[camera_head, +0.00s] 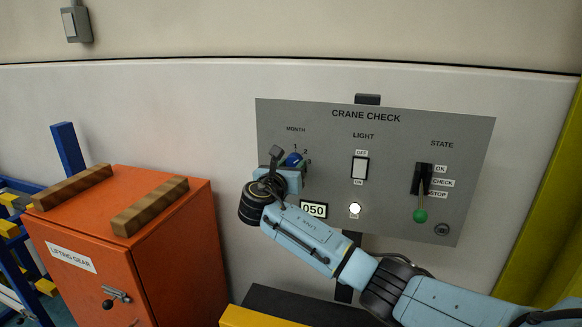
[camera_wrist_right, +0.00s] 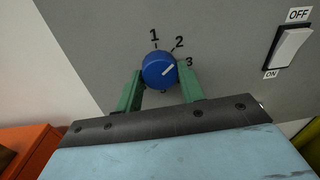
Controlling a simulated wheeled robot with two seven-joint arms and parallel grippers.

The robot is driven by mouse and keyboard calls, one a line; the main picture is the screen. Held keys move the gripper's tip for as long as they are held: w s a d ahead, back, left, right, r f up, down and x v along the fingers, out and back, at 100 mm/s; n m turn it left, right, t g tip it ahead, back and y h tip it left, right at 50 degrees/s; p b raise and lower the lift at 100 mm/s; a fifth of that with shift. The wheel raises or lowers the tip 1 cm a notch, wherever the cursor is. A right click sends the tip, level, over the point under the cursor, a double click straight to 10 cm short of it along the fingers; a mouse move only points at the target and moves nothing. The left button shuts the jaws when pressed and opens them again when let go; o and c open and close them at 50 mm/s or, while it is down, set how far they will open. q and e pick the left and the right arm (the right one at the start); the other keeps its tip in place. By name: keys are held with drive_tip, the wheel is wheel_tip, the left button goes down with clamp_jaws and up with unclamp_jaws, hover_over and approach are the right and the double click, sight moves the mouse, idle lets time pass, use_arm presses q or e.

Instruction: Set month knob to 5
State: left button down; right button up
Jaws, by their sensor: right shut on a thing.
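The blue month knob (camera_head: 292,159) sits at the upper left of the grey crane check panel (camera_head: 395,140). My right gripper (camera_wrist_right: 158,82) is shut on the knob, with one green finger on each side; in the head view the gripper (camera_head: 287,172) partly covers the knob. My left gripper is not in view.
On the panel are a white light switch (camera_head: 360,168), a lit round lamp (camera_head: 355,208), a display reading 050 (camera_head: 314,209) and a state lever with a green ball (camera_head: 420,215). An orange lifting gear cabinet (camera_head: 160,255) stands at left, with wooden blocks on top.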

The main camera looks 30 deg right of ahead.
drive_tip(key=m, duration=0.6)
drive_tip(key=shift+a+y, duration=0.1)
drive_tip(key=shift+y, duration=0.2)
drive_tip(key=m+b, duration=0.1)
drive_tip(key=m, duration=0.1)
drive_tip(key=shift+m, duration=0.3)
drive_tip(key=m+b, duration=0.1)
drive_tip(key=m, duration=0.2)
drive_tip(key=shift+b, duration=0.3)
drive_tip(key=m+b, duration=0.3)
drive_tip(key=m, duration=0.3)
drive_tip(key=shift+y+b, duration=0.35)
drive_tip(key=shift+y, duration=0.05)
drive_tip(key=m+t+b, duration=0.1)
drive_tip(key=m+b, duration=0.2)
drive_tip(key=m, duration=0.2)
drive_tip(key=shift+r, duration=0.1)
drive_tip(key=shift+r+m+b, duration=0.1)
drive_tip(key=shift+m+b, duration=0.6)
drive_tip(key=shift+m, duration=0.2)
